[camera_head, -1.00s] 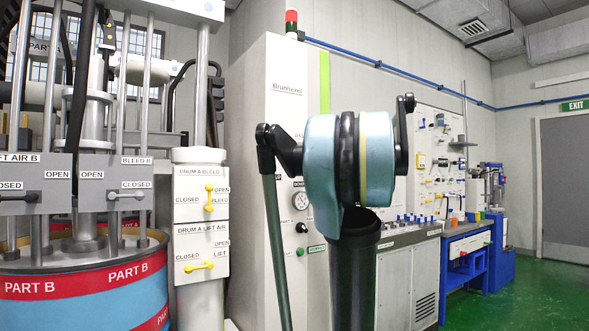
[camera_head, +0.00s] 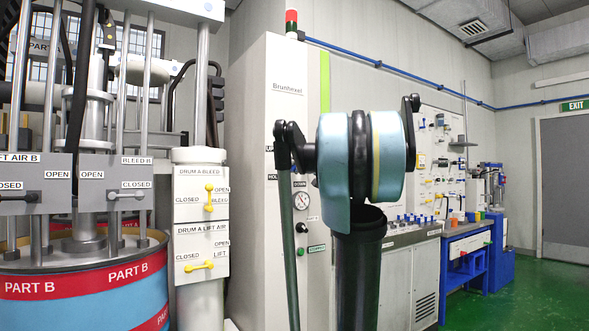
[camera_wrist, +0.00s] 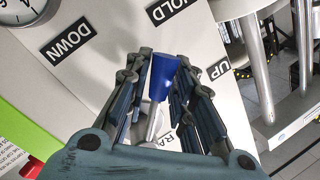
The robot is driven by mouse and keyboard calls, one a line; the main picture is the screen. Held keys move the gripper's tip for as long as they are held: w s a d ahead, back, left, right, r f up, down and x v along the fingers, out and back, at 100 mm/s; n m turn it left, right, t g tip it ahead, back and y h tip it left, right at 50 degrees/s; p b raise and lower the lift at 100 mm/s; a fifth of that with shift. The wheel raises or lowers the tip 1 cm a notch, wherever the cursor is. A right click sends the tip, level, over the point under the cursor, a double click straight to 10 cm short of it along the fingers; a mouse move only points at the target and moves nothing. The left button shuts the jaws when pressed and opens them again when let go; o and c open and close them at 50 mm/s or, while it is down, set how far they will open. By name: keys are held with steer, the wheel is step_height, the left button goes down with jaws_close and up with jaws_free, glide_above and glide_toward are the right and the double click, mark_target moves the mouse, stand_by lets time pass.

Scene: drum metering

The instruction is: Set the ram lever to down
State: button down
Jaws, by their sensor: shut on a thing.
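The ram lever (camera_wrist: 162,78) has a blue tapered handle on a pale metal stem. In the wrist view its handle lies between the two fingers of my gripper (camera_wrist: 161,72), which is shut on it. The handle's free end points up the picture, close to the HOLD label (camera_wrist: 180,14). The DOWN label (camera_wrist: 68,42) is to the upper left, and the UP label (camera_wrist: 218,70) is to the right. The stem's base is partly hidden by my gripper. In the head view my arm hides the lever and gripper.
The white Brunhexel cabinet (camera_head: 285,75) stands in the middle of the head view. A gauge (camera_wrist: 28,8) is at the wrist view's upper left. The drum press with a PART B drum (camera_head: 85,285) is at left. Green floor (camera_head: 545,290) is clear at right.

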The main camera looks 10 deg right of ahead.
steer(key=w+d+f+n+h, duration=0.2)
steer(key=d+n, duration=0.3)
steer(key=n, duration=0.3)
steer(key=shift+w+f+g+h, duration=0.2)
steer(key=shift+g+h, duration=0.1)
steer(key=shift+g, duration=0.1)
steer(key=shift+d, duration=0.15)
stand_by(0.6)
steer(key=c, duration=1.3)
jaws_free()
steer(key=shift+c, duration=0.2)
steer(key=v, duration=1.2)
steer(key=shift+w, duration=0.1)
